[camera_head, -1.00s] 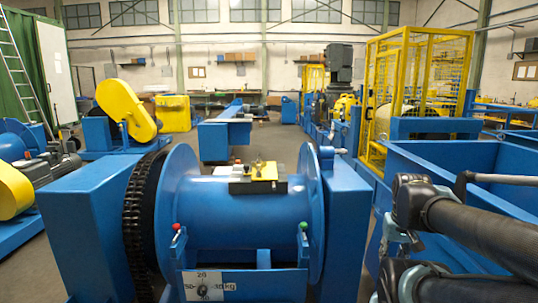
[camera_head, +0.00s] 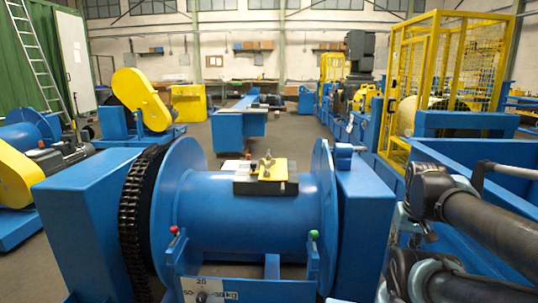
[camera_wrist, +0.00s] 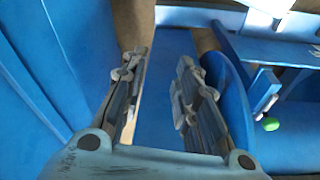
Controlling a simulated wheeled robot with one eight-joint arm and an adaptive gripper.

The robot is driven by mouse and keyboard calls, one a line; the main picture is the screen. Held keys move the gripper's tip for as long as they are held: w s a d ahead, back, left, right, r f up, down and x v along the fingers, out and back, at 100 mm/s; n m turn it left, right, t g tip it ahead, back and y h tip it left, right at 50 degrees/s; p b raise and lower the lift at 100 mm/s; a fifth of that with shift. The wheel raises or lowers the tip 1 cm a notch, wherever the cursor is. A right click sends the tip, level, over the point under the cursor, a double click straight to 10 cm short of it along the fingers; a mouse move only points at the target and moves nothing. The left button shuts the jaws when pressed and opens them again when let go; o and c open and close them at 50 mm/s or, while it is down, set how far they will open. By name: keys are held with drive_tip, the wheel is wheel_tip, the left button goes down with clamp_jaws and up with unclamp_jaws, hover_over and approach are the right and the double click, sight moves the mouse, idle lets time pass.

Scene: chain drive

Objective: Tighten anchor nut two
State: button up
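A small metal piece that looks like a wing nut (camera_head: 267,166) stands on a yellow and black plate (camera_head: 278,172) on top of the blue drum (camera_head: 215,205) in the head view. I cannot tell which nut is anchor nut two. My gripper (camera_wrist: 157,78) shows in the wrist view with its two fingers apart and nothing seen between them. It is over blue machine parts, with a blue round-edged flange (camera_wrist: 232,95) just right of the fingers. The plate and the nut are not clearly seen in the wrist view. The head view does not show the gripper.
A black chain (camera_head: 135,220) runs at the drum's left flange. A red-tipped lever (camera_head: 174,230) and a green-tipped lever (camera_head: 314,234) stand in front, above a scale label (camera_head: 203,290). A blue box (camera_head: 365,215) stands right of the drum. A yellow cage (camera_head: 455,80) stands behind right.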

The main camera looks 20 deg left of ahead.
drive_tip(key=w+a+r+n, duration=0.3)
drive_tip(key=w+r+n, duration=0.2)
drive_tip(key=w+r, duration=0.25)
drive_tip(key=w+a+r+n, duration=0.35)
drive_tip(key=w+r, duration=0.25)
drive_tip(key=r, duration=0.2)
drive_tip(key=w+a+r+n+g, duration=0.1)
drive_tip(key=w+a+r+n, duration=0.95)
drive_tip(key=w, duration=0.25)
wheel_tip(320, 180, up, 2)
drive_tip(key=n+g, duration=0.1)
drive_tip(key=n, duration=1.8)
hover_over(268, 155)
drive_tip(key=w, duration=0.4)
drive_tip(key=f, duration=1.7)
drive_tip(key=shift+s+a, duration=0.15)
drive_tip(key=shift+a, duration=0.25)
drive_tip(key=shift+r, duration=0.1)
clamp_jaws()
